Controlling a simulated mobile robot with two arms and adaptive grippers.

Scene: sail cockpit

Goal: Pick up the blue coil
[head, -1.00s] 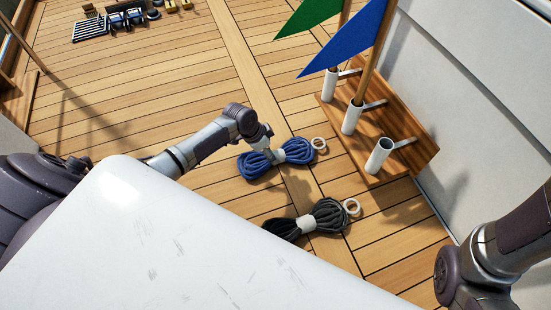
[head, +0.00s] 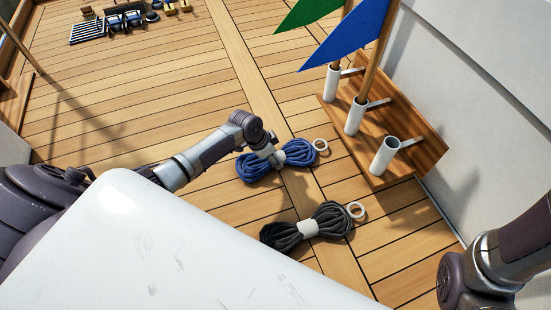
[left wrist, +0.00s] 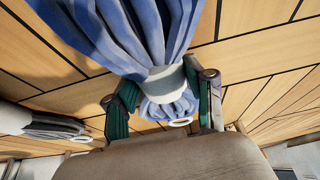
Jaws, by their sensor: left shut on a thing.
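The blue coil (head: 297,153) is a bundle of blue rope with a white band round its middle and a white ring (head: 320,145) beside its right end. It is at or just above the deck in the head view; I cannot tell whether it touches. My left gripper (head: 275,158) is at the middle of the coil. In the left wrist view the fingers of the left gripper (left wrist: 165,88) are on both sides of the coil's white band (left wrist: 166,77), shut on it. My right arm shows at the lower right, but its gripper is out of view.
A dark grey coil (head: 335,220) with a white band lies on the deck (head: 150,110) nearer to me. A wooden rack (head: 425,150) with white tubes and blue and green flags stands at the right by a white wall. Open deck lies to the left.

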